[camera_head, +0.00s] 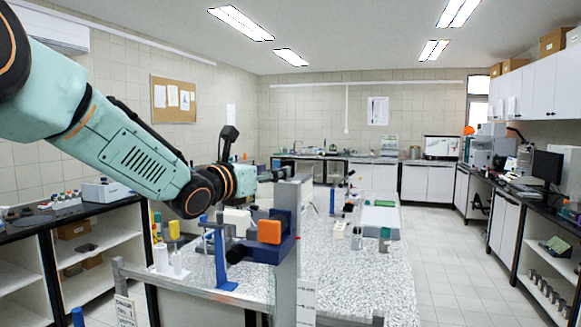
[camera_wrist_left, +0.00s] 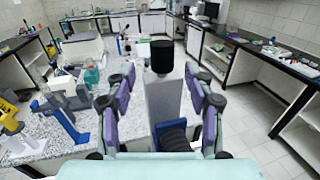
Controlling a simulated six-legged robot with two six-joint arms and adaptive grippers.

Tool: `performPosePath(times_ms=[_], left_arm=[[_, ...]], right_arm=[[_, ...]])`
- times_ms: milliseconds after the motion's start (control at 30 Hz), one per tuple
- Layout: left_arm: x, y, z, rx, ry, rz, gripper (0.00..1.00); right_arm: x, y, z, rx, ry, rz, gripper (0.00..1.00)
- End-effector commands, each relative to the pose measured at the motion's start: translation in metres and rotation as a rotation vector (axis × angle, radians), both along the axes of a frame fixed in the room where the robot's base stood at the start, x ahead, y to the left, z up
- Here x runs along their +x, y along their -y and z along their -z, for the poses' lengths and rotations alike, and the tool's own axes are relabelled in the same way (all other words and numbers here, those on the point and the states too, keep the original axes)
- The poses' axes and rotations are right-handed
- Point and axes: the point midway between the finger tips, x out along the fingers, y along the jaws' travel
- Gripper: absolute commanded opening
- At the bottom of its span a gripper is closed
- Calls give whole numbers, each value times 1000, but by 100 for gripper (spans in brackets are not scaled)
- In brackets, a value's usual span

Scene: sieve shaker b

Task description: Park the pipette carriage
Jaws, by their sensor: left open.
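A dark blue block (camera_head: 268,250) with an orange block (camera_head: 269,231) on it sits against an upright grey post (camera_head: 288,275) at the bench's near edge; it looks like the pipette carriage, but I cannot be sure. A dark ribbed part (camera_wrist_left: 173,135) shows low between the fingers. Contact cannot be told. My right gripper is not in view.
A blue stand (camera_head: 220,262) and white bottles (camera_head: 161,258) stand left of the post on the speckled bench (camera_head: 345,290). More small lab items stand farther back. Shelves (camera_head: 98,245) line the left wall, and open floor (camera_head: 445,270) lies to the right.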

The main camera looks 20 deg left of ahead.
Motion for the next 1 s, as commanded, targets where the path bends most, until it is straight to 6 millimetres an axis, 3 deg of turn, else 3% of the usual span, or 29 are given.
performPosePath(times_ms=[500,933,1000], left_arm=[[60,20,-2,1,-1,1,54],[69,24,-1,0,0,2,54],[69,24,-1,0,0,2,48]], right_arm=[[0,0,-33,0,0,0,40],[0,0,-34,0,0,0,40],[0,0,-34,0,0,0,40]])
